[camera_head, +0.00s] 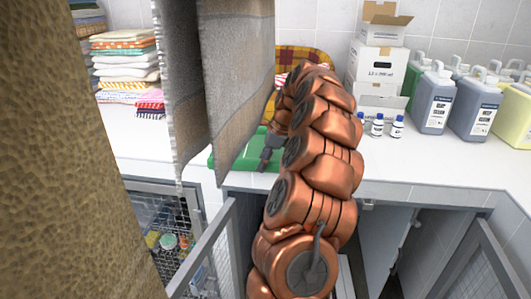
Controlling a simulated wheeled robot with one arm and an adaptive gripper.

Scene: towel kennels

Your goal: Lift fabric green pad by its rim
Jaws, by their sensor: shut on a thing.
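The green pad (247,154) lies on the white counter near its front edge, behind a hanging grey towel that covers most of it. My gripper (266,163) is dark grey and points down at the pad's right part, near its front rim. It is shut on the pad. The towel and my copper-coloured arm hide part of the pad, and the exact contact between fingers and rim is small and hard to make out.
Grey towels (235,75) hang close in front, and a brown textured surface (65,150) fills the left. Folded towels (125,58) are stacked at the back left. White boxes (378,63), small bottles (377,127) and jugs (432,100) stand right. Mesh doors (210,250) stand open below.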

